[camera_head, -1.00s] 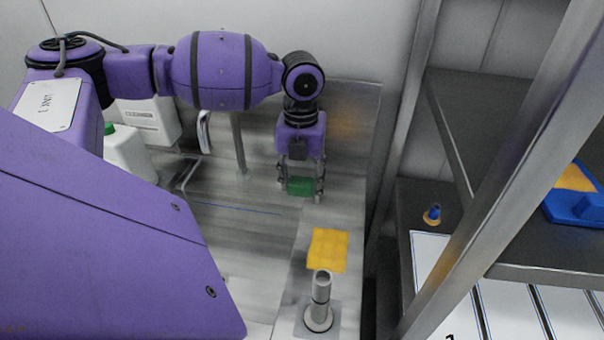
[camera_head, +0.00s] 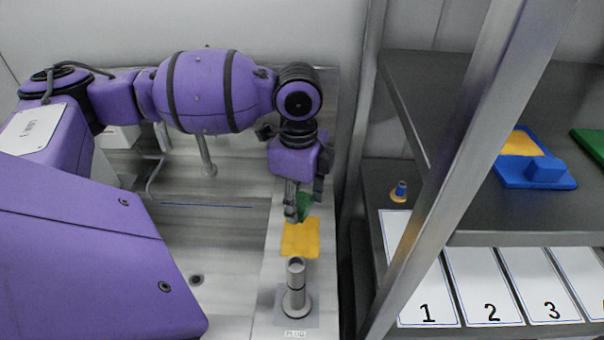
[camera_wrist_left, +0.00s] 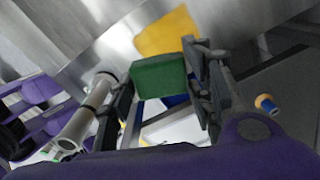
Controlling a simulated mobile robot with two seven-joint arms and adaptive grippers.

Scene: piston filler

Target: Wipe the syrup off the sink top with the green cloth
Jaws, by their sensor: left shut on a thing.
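My left gripper (camera_head: 304,204) is shut on the green cloth (camera_head: 305,207) and holds it over the sink top (camera_head: 266,262), just behind a yellow patch. The cloth looks like a thick folded block in the left wrist view (camera_wrist_left: 158,76), between the two fingers. The flat yellow patch (camera_head: 301,238) lies on the sink top and also shows in the left wrist view (camera_wrist_left: 168,34). I cannot tell whether it is the syrup or a yellow cloth. Whether the green cloth touches the surface is unclear. My right gripper is not in view.
A grey metal post (camera_head: 296,288) stands on the sink top in front of the yellow patch. A faucet (camera_head: 205,155) is at the back. A metal shelf rack (camera_head: 463,150) stands at right, holding a blue piece (camera_head: 540,172) and a small blue-and-tan item (camera_head: 399,191).

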